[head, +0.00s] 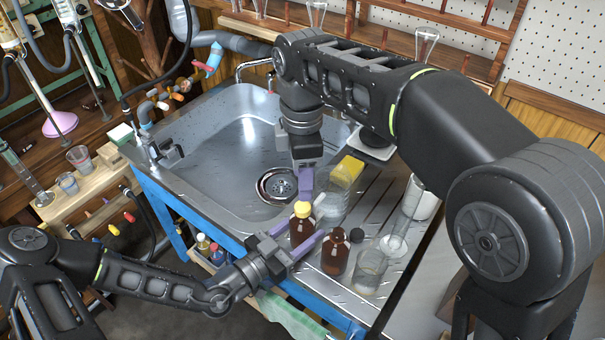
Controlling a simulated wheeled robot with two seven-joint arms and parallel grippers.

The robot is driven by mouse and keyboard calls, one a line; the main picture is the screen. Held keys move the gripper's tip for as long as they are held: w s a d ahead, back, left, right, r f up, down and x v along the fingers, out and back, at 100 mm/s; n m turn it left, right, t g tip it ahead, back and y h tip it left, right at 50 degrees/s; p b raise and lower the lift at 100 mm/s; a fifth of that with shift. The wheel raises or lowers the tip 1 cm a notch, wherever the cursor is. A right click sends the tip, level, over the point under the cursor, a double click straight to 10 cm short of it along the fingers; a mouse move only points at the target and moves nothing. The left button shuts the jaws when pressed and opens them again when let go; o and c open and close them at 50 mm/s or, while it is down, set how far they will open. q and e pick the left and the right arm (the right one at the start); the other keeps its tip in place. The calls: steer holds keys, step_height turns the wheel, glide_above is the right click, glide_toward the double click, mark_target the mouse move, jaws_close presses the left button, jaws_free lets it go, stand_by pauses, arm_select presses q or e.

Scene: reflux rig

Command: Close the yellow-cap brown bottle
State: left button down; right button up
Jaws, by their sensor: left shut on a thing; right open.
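The brown bottle (302,234) stands upright on the metal drainboard at the sink's front edge. Its yellow cap (302,209) sits on top of the neck; I cannot tell whether it is screwed tight. My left gripper (304,232) comes from the lower left and is shut on the bottle's body, one purple finger on each side. My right gripper (309,186) hangs from above, just above and behind the yellow cap, and is open and apart from it. Its far finger is partly hidden.
A second brown bottle (336,256) stands close on the right, with a small black cap (357,235) beside it. A glass beaker (369,273), a clear cylinder (404,217) and a yellow sponge (348,171) crowd the drainboard. The sink basin (215,165) lies behind left.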

mark_target(303, 206)
steer(key=shift+f, duration=0.15)
steer(key=shift+f, duration=3.9)
jaws_close()
